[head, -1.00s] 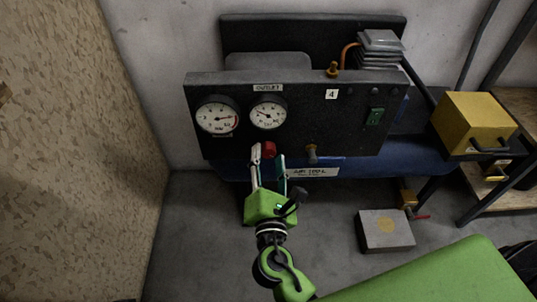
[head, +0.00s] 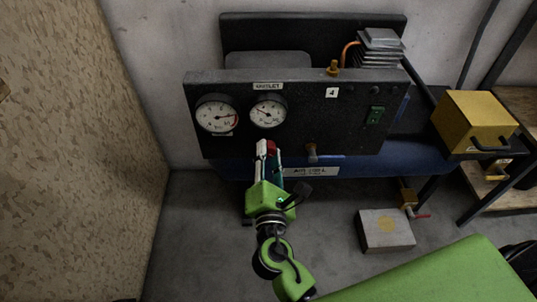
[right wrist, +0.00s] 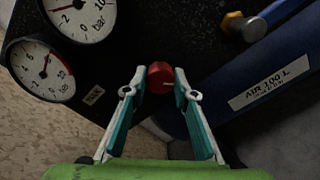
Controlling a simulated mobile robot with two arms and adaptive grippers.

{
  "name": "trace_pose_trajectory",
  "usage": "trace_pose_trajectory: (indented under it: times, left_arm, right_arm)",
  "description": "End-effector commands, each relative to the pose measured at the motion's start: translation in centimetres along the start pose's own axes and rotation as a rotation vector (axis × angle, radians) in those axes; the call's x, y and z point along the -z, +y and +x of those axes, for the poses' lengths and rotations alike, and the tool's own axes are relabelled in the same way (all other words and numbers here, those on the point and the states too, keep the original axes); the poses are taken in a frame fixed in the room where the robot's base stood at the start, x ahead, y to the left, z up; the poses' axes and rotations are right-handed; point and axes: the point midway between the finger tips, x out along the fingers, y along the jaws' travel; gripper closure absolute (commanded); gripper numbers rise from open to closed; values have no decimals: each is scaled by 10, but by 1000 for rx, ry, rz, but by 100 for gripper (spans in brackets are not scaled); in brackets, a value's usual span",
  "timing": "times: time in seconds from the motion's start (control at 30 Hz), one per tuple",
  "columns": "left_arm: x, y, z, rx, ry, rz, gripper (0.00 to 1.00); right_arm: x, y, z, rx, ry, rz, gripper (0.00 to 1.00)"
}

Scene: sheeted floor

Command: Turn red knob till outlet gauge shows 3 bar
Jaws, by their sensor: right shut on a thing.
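The red knob (head: 272,146) sits low on the dark panel, below the outlet gauge (head: 267,113). My right gripper (head: 268,149) is shut on the knob, coming from below. In the right wrist view the red knob (right wrist: 160,77) shows between the two fingertips, one on each side. The outlet gauge's needle points to the upper left in the head view; its exact reading is too small to tell. In the right wrist view the outlet gauge (right wrist: 84,22) is cut off at the top. My left gripper is not in view.
A second gauge (head: 217,116) is left of the outlet gauge. The blue tank (head: 400,155) lies behind the panel. A yellow box (head: 474,122) and a grey block (head: 385,231) stand at right.

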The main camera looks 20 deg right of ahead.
Motion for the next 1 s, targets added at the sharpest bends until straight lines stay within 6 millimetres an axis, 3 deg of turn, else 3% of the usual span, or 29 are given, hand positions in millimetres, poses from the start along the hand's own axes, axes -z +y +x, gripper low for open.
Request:
trace_pose_trajectory:
  times: [0.3,0.33,0.37,0.4,0.77,1.0]
  left_arm:
    - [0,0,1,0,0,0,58]
    - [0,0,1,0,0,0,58]
    - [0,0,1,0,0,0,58]
    - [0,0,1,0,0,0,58]
    - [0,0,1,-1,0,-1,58]
    - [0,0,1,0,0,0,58]
  right_arm:
    - [0,0,0,1,1,22,96]
    - [0,0,0,1,1,22,67]
    - [0,0,0,1,1,22,59]
    - [0,0,0,1,1,22,58]
    - [0,0,-3,1,1,21,58]
    - [1,-1,-41,2,5,20,58]
